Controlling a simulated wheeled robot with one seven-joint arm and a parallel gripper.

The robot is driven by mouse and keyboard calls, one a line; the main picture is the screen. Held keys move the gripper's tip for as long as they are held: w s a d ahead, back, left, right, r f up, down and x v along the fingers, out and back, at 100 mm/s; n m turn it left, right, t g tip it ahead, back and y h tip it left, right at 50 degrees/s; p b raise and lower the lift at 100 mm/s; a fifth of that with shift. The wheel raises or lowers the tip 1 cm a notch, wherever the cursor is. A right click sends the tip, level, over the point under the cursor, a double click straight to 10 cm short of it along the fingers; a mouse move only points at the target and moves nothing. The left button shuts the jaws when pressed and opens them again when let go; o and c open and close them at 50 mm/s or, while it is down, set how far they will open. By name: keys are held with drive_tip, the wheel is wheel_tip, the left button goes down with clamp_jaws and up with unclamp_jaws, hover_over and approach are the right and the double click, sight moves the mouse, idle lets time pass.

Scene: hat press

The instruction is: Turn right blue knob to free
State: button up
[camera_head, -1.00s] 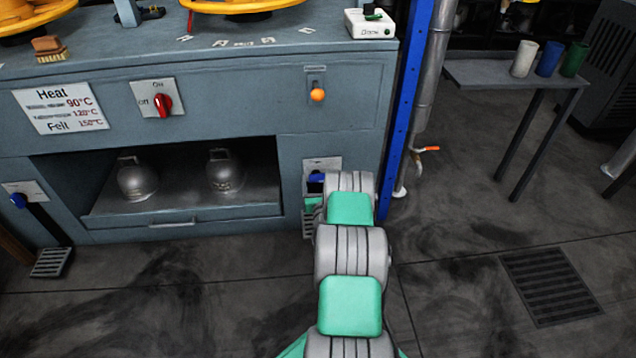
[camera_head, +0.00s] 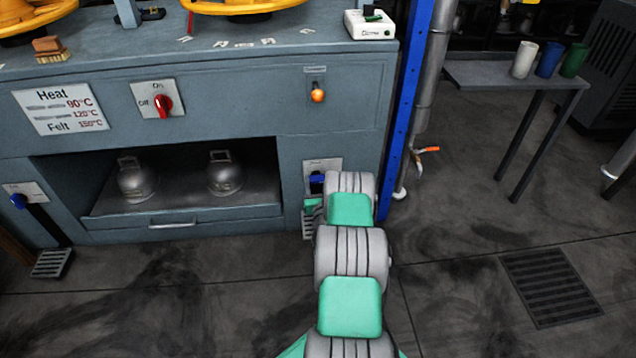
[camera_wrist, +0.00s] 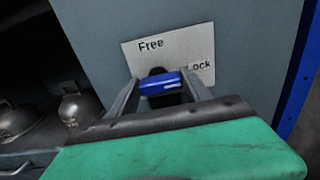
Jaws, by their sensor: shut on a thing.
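The right blue knob (camera_head: 317,178) is on the lower right of the grey cabinet, partly hidden by my arm in the head view. In the wrist view the blue knob (camera_wrist: 160,84) lies between the two fingers of my gripper (camera_wrist: 160,90), which is shut on it. Behind it is a white label plate (camera_wrist: 185,50) reading "Free" at upper left and "Lock" at right. The knob's bar looks roughly level in the wrist view. I cannot tell exactly which word it points to.
A blue upright post (camera_head: 408,110) stands just right of the knob. An open shelf with two metal weights (camera_head: 137,178) is to its left. Another blue knob (camera_head: 18,200) is at far left. A side table (camera_head: 480,74) with cups stands at the right.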

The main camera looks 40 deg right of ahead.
drive_tip(key=shift+n, duration=0.4)
drive_tip(key=n+b, duration=0.1)
drive_tip(key=n, duration=0.2)
drive_tip(key=shift+a+n, duration=0.1)
drive_tip(key=shift+n, duration=0.2)
drive_tip(key=n+b, duration=0.1)
drive_tip(key=n, duration=0.3)
drive_tip(key=shift+w+a+n, duration=0.1)
drive_tip(key=shift+n, duration=0.2)
drive_tip(key=n+b, duration=0.2)
drive_tip(key=n, duration=0.2)
drive_tip(key=n+b, duration=0.1)
drive_tip(key=n, duration=0.3)
drive_tip(key=shift+w+a+n, duration=0.1)
drive_tip(key=shift+n, duration=0.5)
drive_tip(key=o, duration=1.4)
drive_tip(key=shift+c, duration=0.2)
